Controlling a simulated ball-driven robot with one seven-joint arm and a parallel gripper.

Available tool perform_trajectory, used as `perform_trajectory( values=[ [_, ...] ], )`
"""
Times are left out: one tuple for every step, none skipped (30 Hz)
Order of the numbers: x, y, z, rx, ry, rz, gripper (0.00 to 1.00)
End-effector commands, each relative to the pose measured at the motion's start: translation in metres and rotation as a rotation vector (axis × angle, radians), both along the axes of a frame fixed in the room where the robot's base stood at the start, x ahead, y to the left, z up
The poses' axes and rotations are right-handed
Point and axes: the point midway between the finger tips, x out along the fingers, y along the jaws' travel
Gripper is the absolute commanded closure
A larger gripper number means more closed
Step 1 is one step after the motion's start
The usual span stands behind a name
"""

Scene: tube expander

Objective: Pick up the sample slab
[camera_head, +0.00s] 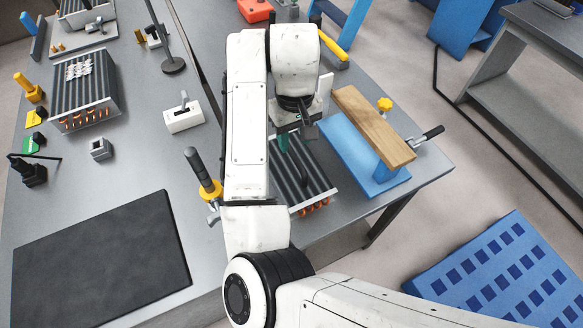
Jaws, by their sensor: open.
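A dark finned slab with orange copper tube ends (308,178) lies on the grey bench, just left of a blue plate; I take it to be the sample slab. My gripper (294,136) points down over the far part of this slab. It is open, with a teal part showing at its left side. My arm hides the slab's left side, and the gripper hides part of its far end. I cannot tell whether the fingers touch the slab.
A wooden board (374,124) lies over a blue fixture (352,152) with a yellow knob, close right of my gripper. A black-handled tool (204,172) stands left of my arm. Another finned block (84,92) and a black mat (100,258) are on the left bench.

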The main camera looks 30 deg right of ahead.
Motion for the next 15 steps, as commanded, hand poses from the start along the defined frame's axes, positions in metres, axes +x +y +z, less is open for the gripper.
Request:
perform_trajectory(
  values=[
    [0.000,-0.001,-0.011,-0.004,0.001,0.001,0.56],
    [0.000,-0.001,-0.014,-0.003,0.000,0.002,0.56],
    [0.000,-0.001,-0.018,-0.003,0.001,0.000,0.56],
    [0.000,0.000,-0.020,-0.003,0.001,0.001,0.56],
    [0.000,0.000,-0.022,-0.001,0.000,0.001,0.56],
    [0.000,0.000,-0.023,-0.001,0.000,0.001,0.56],
    [0.000,0.000,-0.024,-0.001,0.000,0.001,0.56],
    [0.001,0.000,-0.026,-0.002,0.000,0.001,0.56],
    [0.001,-0.001,-0.030,-0.002,0.000,0.001,0.56],
    [0.001,-0.001,-0.034,-0.002,0.001,0.000,0.56],
    [0.002,-0.002,-0.038,-0.003,0.002,0.000,0.56],
    [0.002,-0.002,-0.045,-0.003,0.002,0.001,0.56],
    [0.003,-0.002,-0.050,-0.004,0.002,0.000,0.56],
    [0.004,-0.002,-0.055,-0.004,0.002,0.001,0.56],
    [0.005,-0.002,-0.060,-0.003,0.002,0.000,0.56]
  ],
)
